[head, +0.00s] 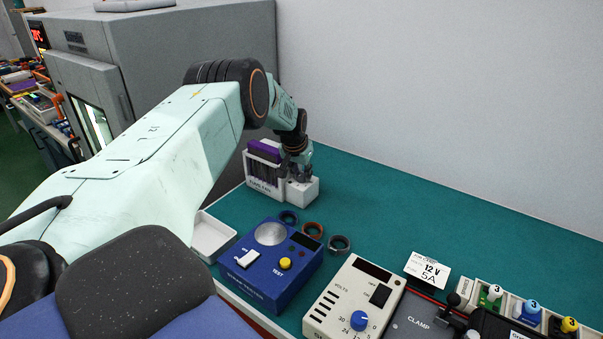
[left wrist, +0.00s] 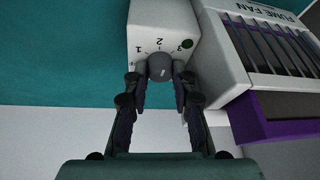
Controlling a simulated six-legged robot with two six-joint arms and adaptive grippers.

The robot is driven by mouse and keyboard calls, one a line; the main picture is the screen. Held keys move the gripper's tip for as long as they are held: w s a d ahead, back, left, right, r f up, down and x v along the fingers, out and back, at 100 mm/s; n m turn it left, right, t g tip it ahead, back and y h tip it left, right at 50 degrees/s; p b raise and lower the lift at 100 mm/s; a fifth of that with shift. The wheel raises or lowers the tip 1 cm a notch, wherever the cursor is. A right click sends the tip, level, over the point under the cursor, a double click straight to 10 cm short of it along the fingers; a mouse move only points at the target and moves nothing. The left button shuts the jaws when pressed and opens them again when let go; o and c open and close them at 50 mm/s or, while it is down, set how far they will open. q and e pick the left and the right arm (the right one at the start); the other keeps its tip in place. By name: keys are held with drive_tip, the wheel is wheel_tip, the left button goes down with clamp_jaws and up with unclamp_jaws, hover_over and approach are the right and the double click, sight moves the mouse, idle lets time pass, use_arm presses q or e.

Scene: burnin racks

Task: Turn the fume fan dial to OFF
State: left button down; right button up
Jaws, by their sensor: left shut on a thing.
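The fume fan (head: 262,188) is a white box with dark slats and a purple part, at the back of the green bench; it shows upside down in the left wrist view (left wrist: 215,52). Its white dial block (head: 304,192) carries a dark grey dial (left wrist: 160,64), marks 1, 2 and 3, and a green dot. A short pale line shows on the dial; I cannot read its setting surely, and no OFF label shows. My left gripper (head: 298,174) is shut on the dial, one finger on each side. In the head view it hides the dial. My right gripper is not in view.
A blue tester (head: 270,275), a cream voltage unit (head: 345,290) and several rings (head: 313,229) sit nearer on the bench. A white tray (head: 211,237) lies left of the tester. A grey cabinet (head: 190,60) stands behind my left arm. Bench right of the fan is clear.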

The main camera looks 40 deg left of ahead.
use_arm(q)
drive_tip(key=shift+s+d+f, duration=0.1)
drive_tip(key=shift+s+f, duration=0.15)
idle(0.7)
drive_tip(key=c, duration=1.6)
unclamp_jaws()
drive_tip(key=shift+o, duration=1.1)
drive_tip(key=shift+r, duration=0.25)
drive_tip(key=shift+r, duration=0.15)
drive_tip(key=shift+r, duration=0.25)
drive_tip(key=v, duration=1.1)
drive_tip(key=shift+s, duration=0.3)
drive_tip(key=shift+r, duration=0.1)
